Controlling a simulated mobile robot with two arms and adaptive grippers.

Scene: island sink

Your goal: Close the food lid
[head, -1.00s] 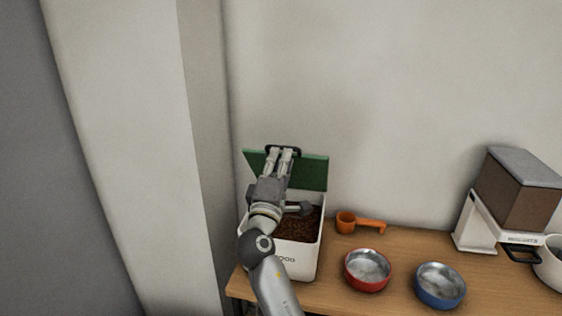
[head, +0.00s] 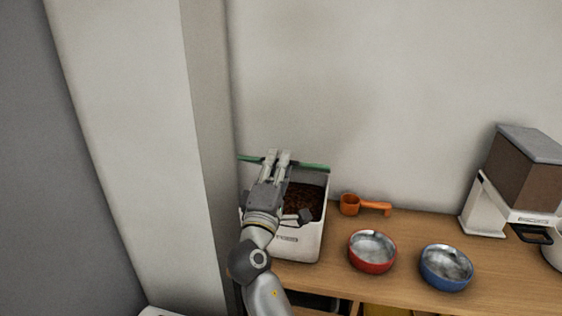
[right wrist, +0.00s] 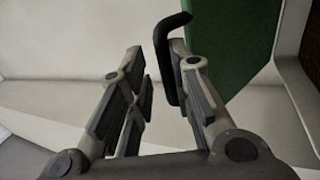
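The white food bin (head: 311,238) stands on the left end of the wooden counter, with brown food (head: 305,202) visible inside. Its green lid (head: 315,167) is raised at the back and shows nearly edge-on as a thin strip. My right gripper (head: 277,155) reaches over the bin to the lid. In the right wrist view, its fingers (right wrist: 163,72) are apart. The black lid handle (right wrist: 164,50) lies between them, close to the right-hand finger, and the green lid (right wrist: 222,40) is behind that finger. My left gripper is not in view.
An orange scoop (head: 364,206) lies right of the bin. A red bowl (head: 372,264) and a blue bowl (head: 446,280) sit on the counter (head: 405,232). A dispenser (head: 522,172) stands at the far right. A wall pillar (head: 150,150) is close on the left.

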